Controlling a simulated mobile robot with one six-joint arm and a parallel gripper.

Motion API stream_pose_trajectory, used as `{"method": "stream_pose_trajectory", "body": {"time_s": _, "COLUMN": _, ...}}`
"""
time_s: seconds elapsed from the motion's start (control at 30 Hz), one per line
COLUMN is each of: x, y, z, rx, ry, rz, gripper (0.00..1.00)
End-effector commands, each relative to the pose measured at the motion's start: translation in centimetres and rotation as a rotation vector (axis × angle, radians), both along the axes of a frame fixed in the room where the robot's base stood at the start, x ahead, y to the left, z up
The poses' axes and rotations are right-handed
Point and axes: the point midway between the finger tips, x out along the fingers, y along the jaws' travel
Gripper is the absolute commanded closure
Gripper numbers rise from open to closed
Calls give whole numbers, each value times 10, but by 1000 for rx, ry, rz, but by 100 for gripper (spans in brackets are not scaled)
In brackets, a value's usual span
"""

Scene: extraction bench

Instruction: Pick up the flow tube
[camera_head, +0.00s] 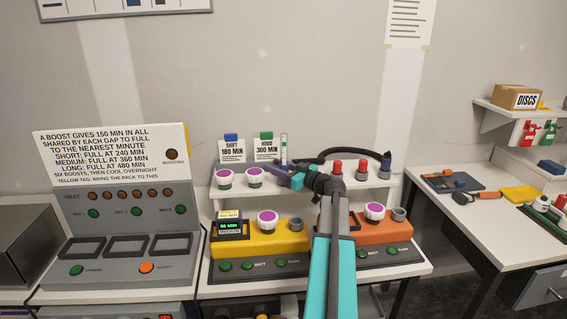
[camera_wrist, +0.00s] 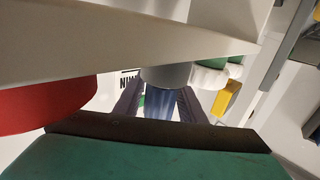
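A slim, pale translucent tube (camera_head: 284,146), which looks like the flow tube, stands upright at the back of the raised white shelf, beside the green-tabbed card. My gripper (camera_head: 284,172) reaches left over the shelf, its dark fingers just in front of the tube's lower part. In the wrist view a bluish clear tube with a grey collar (camera_wrist: 164,77) lies between the two fingers (camera_wrist: 160,104). The fingers look apart, with a small gap showing on the left side. The tube's lower end is hidden.
Yellow (camera_head: 262,243) and orange (camera_head: 383,230) units sit below. A black cable (camera_head: 350,150) arcs behind my wrist.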

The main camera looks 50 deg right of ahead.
Motion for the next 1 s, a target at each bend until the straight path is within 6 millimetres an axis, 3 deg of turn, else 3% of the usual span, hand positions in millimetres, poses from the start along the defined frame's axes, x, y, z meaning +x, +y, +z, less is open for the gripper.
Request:
{"method": "stream_pose_trajectory", "body": {"time_s": 0.03, "x": 0, "y": 0, "z": 0, "rx": 0, "ry": 0, "rz": 0, "gripper": 63}}
{"method": "stream_pose_trajectory", "body": {"time_s": 0.27, "x": 0, "y": 0, "z": 0, "rx": 0, "ry": 0, "rz": 1, "gripper": 100}}
{"method": "stream_pose_trajectory", "body": {"time_s": 0.73, "x": 1, "y": 1, "z": 4, "rx": 0, "ry": -1, "rz": 1, "gripper": 100}}
{"method": "stream_pose_trajectory", "body": {"time_s": 1.0, "x": 1, "y": 1, "z": 21, "rx": -2, "ry": -2, "rz": 2, "gripper": 100}}
